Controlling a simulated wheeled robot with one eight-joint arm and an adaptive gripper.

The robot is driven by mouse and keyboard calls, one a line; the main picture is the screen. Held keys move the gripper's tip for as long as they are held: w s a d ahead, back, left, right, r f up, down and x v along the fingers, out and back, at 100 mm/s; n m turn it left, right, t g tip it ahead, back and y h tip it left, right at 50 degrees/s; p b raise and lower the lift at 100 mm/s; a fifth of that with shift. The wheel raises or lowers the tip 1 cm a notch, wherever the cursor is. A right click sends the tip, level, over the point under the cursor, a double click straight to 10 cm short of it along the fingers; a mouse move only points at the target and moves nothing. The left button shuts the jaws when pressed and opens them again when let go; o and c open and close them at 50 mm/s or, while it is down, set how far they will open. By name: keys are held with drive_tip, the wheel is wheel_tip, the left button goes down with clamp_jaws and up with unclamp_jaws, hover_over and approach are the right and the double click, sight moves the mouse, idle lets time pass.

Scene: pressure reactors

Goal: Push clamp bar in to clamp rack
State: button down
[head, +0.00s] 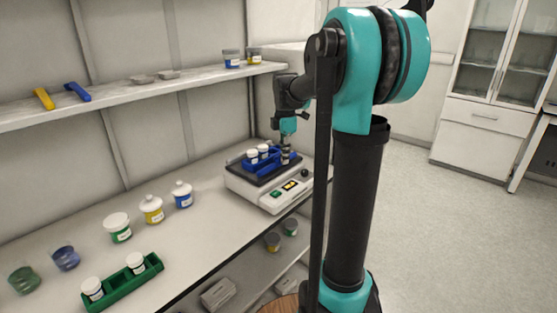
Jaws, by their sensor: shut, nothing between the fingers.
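A blue rack (263,163) holding white-capped jars (263,149) sits on the dark top plate of a white bench device (262,193). My gripper (286,154) is shut and empty, pointing down at the right end of the rack, over the device. I cannot tell whether it touches the rack or a clamp part. The clamp bar cannot be made out; the gripper and rack may hide it. The device front has a green button, a lit yellow display and a dark knob (304,173).
A green rack (124,285) with two white-capped jars stands at the front left of the bench (190,239). Several jars and two glass beakers (66,258) stand along the bench. A shelf (120,95) runs above, with yellow and blue tools. My arm fills the right middle.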

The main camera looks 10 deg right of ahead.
sight(270, 157)
drive_tip(key=shift+w+a, duration=0.1)
drive_tip(key=shift+w, duration=0.05)
drive_tip(key=shift+w+a, duration=0.65)
drive_tip(key=shift+w, duration=0.25)
drive_tip(key=shift+w+a, duration=0.65)
drive_tip(key=shift+w, duration=0.25)
drive_tip(key=shift+w+a, duration=0.65)
drive_tip(key=shift+w, duration=0.25)
drive_tip(key=shift+s+d+r, duration=0.3)
drive_tip(key=shift+s+r, duration=0.1)
drive_tip(key=shift+r, duration=0.6)
drive_tip(key=shift+s+d+r, duration=0.3)
drive_tip(key=shift+s+r, duration=0.15)
drive_tip(key=shift+r, duration=0.55)
drive_tip(key=shift+s+d+r, duration=0.3)
drive_tip(key=shift+s+r, duration=0.1)
drive_tip(key=shift+r, duration=0.6)
